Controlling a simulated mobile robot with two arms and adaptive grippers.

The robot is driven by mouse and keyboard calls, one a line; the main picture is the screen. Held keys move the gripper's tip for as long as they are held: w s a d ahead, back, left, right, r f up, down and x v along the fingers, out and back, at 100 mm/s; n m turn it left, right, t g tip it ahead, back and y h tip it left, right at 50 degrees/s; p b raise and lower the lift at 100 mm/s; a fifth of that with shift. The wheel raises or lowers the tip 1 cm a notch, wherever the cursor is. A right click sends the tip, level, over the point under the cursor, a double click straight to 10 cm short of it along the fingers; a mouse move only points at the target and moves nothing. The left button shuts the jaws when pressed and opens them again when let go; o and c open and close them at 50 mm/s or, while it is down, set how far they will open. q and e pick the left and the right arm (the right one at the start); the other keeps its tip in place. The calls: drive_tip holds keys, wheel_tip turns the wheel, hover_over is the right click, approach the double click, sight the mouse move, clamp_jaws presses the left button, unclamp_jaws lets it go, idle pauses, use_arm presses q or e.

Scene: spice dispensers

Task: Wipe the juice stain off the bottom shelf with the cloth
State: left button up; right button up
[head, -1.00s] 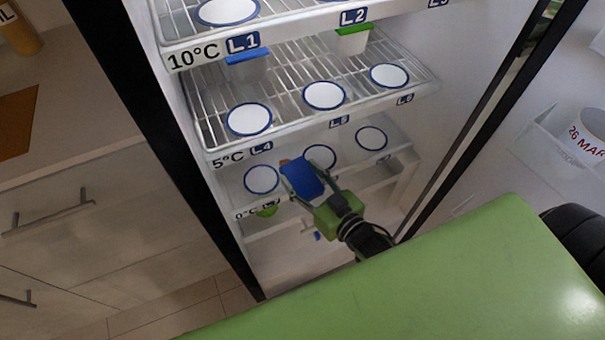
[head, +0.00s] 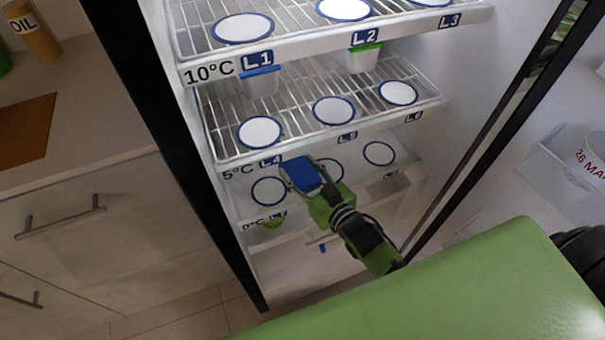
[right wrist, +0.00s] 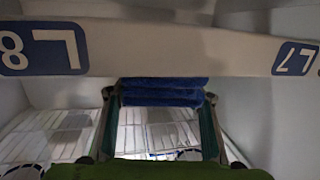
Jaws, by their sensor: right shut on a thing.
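My right gripper (head: 306,184) is shut on the blue cloth (head: 300,172). In the head view the cloth overlaps the front edge of the 5°C shelf, above the bottom shelf (head: 254,226) marked 0°C. I cannot tell whether it touches either shelf. In the right wrist view the cloth (right wrist: 163,92) sits folded between the two fingers, just by the shelf strip with the L8 and L7 labels (right wrist: 297,59). No juice stain shows now; the cloth and gripper cover part of the bottom shelf. My left gripper is not in view.
The 5°C wire shelf (head: 215,135) hangs close above the bottom shelf. White round marks with blue rims lie on the shelves. The open door's bin (head: 560,160) is at right.

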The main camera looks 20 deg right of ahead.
sight(296, 160)
drive_tip(key=shift+w, duration=1.15)
drive_tip(key=shift+w+r, duration=0.1)
drive_tip(key=shift+w, duration=0.05)
drive_tip(key=shift+w+r, duration=0.1)
drive_tip(key=shift+r, duration=0.05)
drive_tip(key=shift+w, duration=0.1)
drive_tip(key=shift+w+r, duration=0.1)
drive_tip(key=shift+r, duration=0.1)
